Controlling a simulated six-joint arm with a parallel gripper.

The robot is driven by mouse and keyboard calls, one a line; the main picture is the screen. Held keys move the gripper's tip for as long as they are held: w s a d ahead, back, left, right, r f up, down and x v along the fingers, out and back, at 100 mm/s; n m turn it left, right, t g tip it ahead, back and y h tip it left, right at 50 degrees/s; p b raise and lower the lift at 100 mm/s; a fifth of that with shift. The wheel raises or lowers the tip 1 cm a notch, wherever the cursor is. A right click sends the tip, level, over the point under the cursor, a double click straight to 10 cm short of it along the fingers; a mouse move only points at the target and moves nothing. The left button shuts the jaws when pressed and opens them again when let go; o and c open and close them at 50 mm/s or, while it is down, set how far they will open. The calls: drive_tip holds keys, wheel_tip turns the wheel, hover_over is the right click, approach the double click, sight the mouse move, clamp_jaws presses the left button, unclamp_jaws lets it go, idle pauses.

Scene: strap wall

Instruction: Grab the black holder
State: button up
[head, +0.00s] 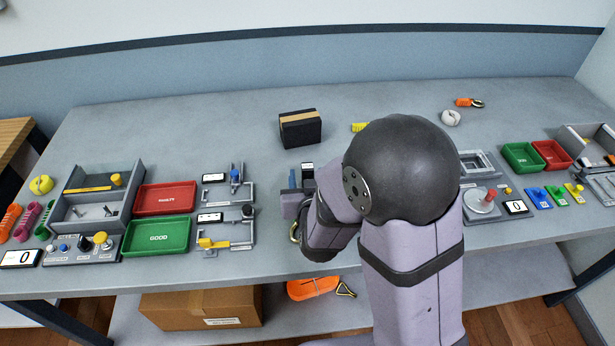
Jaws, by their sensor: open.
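A black block-like holder (301,135) with a tan strip along its top stands upright toward the back middle of the grey table. It is the only large black item that I see standing free. My gripper (293,196) is in front of the holder, nearer the table's front edge, and apart from it. My gripper is open, and its fingers are small and partly hidden by my own wrist. My arm covers the table to the right of the gripper.
A red tray (165,198), a green tray (157,236) and clamp fixtures (228,230) lie to the left. A yellow item (359,127) is partly hidden behind my arm. The table around the holder is clear. A cardboard box (201,308) sits below.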

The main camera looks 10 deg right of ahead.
sight(306, 164)
drive_tip(key=shift+p+x, duration=0.75)
drive_tip(key=shift+x, duration=2.9)
drive_tip(key=shift+d, duration=0.15)
clamp_jaws()
